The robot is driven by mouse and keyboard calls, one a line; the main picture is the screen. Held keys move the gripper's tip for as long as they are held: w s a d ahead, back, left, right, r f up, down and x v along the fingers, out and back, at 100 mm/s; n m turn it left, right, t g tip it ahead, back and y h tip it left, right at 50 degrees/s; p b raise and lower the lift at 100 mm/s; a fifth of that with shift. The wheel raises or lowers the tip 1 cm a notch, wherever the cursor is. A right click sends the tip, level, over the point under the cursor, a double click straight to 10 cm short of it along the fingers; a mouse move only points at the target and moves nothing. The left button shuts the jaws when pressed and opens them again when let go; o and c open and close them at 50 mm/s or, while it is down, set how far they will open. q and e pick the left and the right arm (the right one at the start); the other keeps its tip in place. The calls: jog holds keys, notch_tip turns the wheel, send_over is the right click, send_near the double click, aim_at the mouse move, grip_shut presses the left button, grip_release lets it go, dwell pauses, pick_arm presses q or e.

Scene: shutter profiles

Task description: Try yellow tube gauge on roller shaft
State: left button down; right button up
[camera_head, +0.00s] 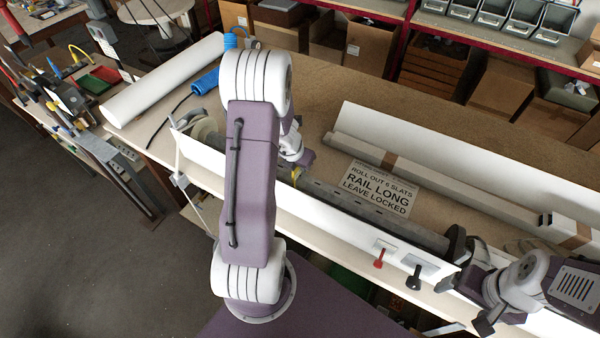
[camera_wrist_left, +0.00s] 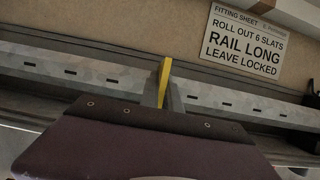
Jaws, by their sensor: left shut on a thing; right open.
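The roller shaft (camera_head: 345,203) is a long grey faceted bar with dark slots, lying behind a white panel; it crosses the left wrist view (camera_wrist_left: 65,67). The yellow tube gauge (camera_wrist_left: 164,82) appears as a narrow upright strip in front of the shaft in the left wrist view. A small yellow bit (camera_head: 296,173) shows in the head view beside my left gripper (camera_head: 304,160). That gripper is shut on the gauge, mostly behind my left arm. I cannot tell whether gauge and shaft touch. My right gripper (camera_head: 456,282) is open, near the shaft's right end.
A sign (camera_head: 377,188) reading "RAIL LONG, LEAVE LOCKED" lies behind the shaft. A white panel (camera_head: 335,220) runs along its front, with a red-handled tool (camera_head: 380,255) and a black-handled one (camera_head: 413,277). A white roll (camera_head: 165,80) lies back left. The bench behind is partly clear.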

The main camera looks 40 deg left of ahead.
pick_arm(q)
jog(key=shift+r+p, duration=4.5)
jog(key=shift+r, duration=0.3)
jog(key=shift+r, duration=0.1)
